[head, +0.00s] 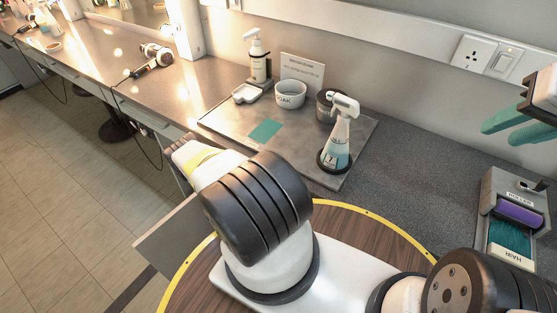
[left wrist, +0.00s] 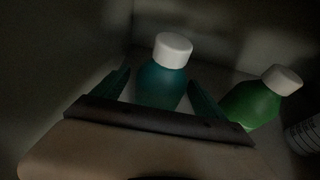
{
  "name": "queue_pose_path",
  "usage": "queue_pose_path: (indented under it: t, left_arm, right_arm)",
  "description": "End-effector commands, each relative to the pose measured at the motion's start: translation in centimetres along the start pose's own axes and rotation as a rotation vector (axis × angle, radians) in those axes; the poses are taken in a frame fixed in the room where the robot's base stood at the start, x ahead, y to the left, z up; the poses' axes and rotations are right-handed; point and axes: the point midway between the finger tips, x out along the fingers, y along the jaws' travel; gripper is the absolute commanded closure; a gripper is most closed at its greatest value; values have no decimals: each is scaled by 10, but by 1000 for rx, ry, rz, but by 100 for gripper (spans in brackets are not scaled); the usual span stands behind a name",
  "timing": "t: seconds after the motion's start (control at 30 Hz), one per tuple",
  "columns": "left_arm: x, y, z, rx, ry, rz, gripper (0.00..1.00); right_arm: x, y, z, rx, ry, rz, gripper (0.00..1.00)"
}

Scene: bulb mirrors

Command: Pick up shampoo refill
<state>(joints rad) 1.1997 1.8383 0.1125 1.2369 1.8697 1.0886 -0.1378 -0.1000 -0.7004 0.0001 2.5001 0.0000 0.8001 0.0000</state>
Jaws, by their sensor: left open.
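In the left wrist view a teal bottle with a white cap (left wrist: 162,85) stands inside a dark enclosed space. My left gripper (left wrist: 160,92) is open, with one green finger on each side of this bottle; I cannot tell if they touch it. A green bottle with a white cap (left wrist: 257,102) stands just to the right, outside the fingers. No label is readable, so I cannot tell which is the shampoo refill. In the head view my left gripper is hidden below the counter edge. My right gripper (head: 511,124) is high at the right, its green fingers apart and empty.
A white container with print (left wrist: 304,136) stands at the right of the dark space. On the counter a mat (head: 222,116) carries a pump bottle (head: 258,64), a SOAK bowl (head: 290,95) and a spray bottle (head: 339,138). A roller box (head: 515,190) is at the right.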

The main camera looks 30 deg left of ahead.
Motion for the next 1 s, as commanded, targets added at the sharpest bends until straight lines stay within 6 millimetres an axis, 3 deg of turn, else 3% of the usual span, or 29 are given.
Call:
queue_pose_path:
  t: [0.2, 0.5, 0.9, 1.0]
  left_arm:
    - [30, -1, -1, 2, 0, -1, 17]
    - [33, 0, -1, 0, 0, 0, 19]
    - [33, 0, -1, 1, 0, 0, 98]
    - [33, 0, 0, 1, -2, 1, 100]
  right_arm:
    - [0, 0, 0, 0, 0, 0, 67]
    - [0, 0, 0, 0, 0, 0, 67]
    - [0, 0, 0, 0, 0, 0, 67]
    - [0, 0, 0, 0, 0, 0, 67]
